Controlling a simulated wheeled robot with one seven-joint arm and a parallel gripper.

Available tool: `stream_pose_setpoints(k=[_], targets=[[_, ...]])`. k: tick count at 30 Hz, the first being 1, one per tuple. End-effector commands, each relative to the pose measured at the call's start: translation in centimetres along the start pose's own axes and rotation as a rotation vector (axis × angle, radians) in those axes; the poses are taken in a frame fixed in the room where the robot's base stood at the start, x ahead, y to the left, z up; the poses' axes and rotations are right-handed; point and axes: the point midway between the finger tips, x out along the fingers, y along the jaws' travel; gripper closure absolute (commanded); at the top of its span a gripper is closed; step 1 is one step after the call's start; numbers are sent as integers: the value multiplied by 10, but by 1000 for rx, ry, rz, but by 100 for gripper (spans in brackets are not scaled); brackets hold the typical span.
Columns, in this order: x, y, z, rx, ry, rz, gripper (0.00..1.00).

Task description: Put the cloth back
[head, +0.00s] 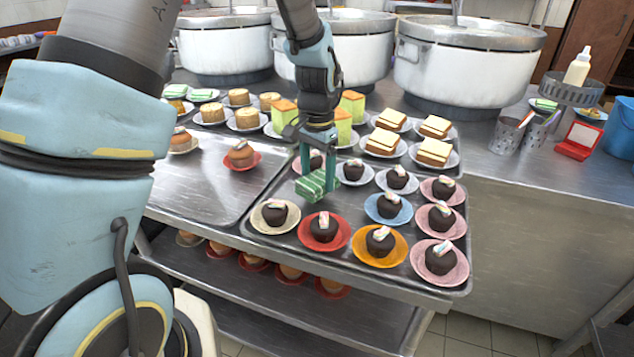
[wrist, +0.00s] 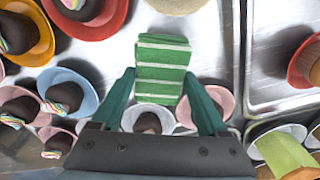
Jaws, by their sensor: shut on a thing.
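A folded green cloth with white stripes (head: 312,187) is in my gripper (head: 318,165), above the right tray of cakes (head: 305,238). In the wrist view the cloth (wrist: 163,62) lies between the tips of my teal fingers (wrist: 160,82), and plates show below and around it. My gripper is shut on the cloth and points down.
Dark cakes on coloured plates (head: 380,243) crowd the right tray. The left tray (head: 205,190) has wide bare metal and a cake on a red plate (head: 241,157). Large stockpots (head: 468,62) stand behind. Metal cups (head: 507,135) and a red box (head: 578,141) stand on the right counter.

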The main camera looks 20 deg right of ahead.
Motion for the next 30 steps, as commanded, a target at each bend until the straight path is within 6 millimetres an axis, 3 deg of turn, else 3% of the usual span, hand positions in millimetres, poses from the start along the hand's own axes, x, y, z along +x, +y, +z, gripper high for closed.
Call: stream_pose_setpoints(k=[6,17,18,23,30], targets=[[27,0,1,0,-3,1,76],[32,0,0,-1,-1,1,76],[30,0,0,-1,-1,0,19],[30,0,0,-1,-1,0,1],[29,0,0,-1,-1,0,0]])
